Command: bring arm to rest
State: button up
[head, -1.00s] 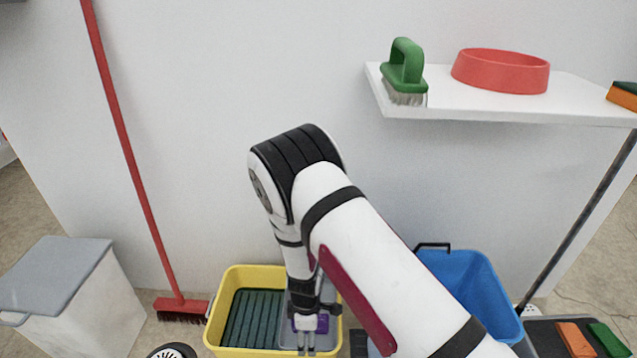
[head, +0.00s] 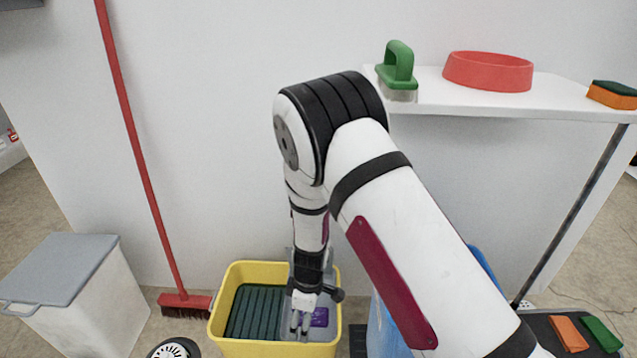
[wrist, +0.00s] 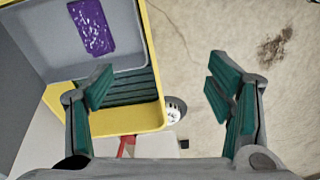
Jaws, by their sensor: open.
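My gripper (head: 300,323) points down over the yellow bucket (head: 222,290) in the head view. In the wrist view my gripper (wrist: 165,95) has its two green-padded fingers spread wide with nothing between them. The bucket's yellow rim (wrist: 148,60) and dark ribbed insert lie below the left finger. A purple item (head: 320,317) lies in the grey part of the bucket, beside the fingers and apart from them; it also shows in the wrist view (wrist: 92,27). My arm hides much of the blue bucket (head: 484,265).
A white shelf (head: 450,103) at upper right holds a green brush (head: 398,66), a red bowl (head: 488,72) and a sponge (head: 612,95). A red broom (head: 135,150) leans on the wall. A lidded white bin (head: 75,300) stands left. Two sponges lie on a dark tray (head: 540,325) at lower right.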

jog(key=s+d+r+m+y, duration=0.1)
jog(key=s+d+r+m, duration=0.15)
jog(key=r, duration=0.75)
jog(key=s+d+r+m, duration=0.2)
jog(key=d+r, duration=0.1)
jog(key=r, duration=0.7)
jog(key=s+d+r+m+y, duration=0.1)
jog(key=s+d+r+m, duration=0.1)
jog(key=r, duration=0.8)
jog(key=s+d+r+m+h, duration=0.1)
jog(key=s+d+r+m, duration=0.3)
jog(key=s, duration=0.5)
jog(key=s+d+r+m+h, duration=0.1)
jog(key=s+d+r+m, duration=0.15)
jog(key=s+d, duration=0.45)
jog(key=s+d+r+m+h, duration=0.1)
jog(key=s+d+r+m, duration=0.25)
jog(key=s, duration=0.65)
notch_tip(320, 180, up, 32)
jog(key=d+t+p, duration=0.1)
jog(key=t+p, duration=0.3)
jog(key=p, duration=2.6)
jog(key=shift+w+r+n, duration=0.25)
jog(key=shift+n, duration=0.2)
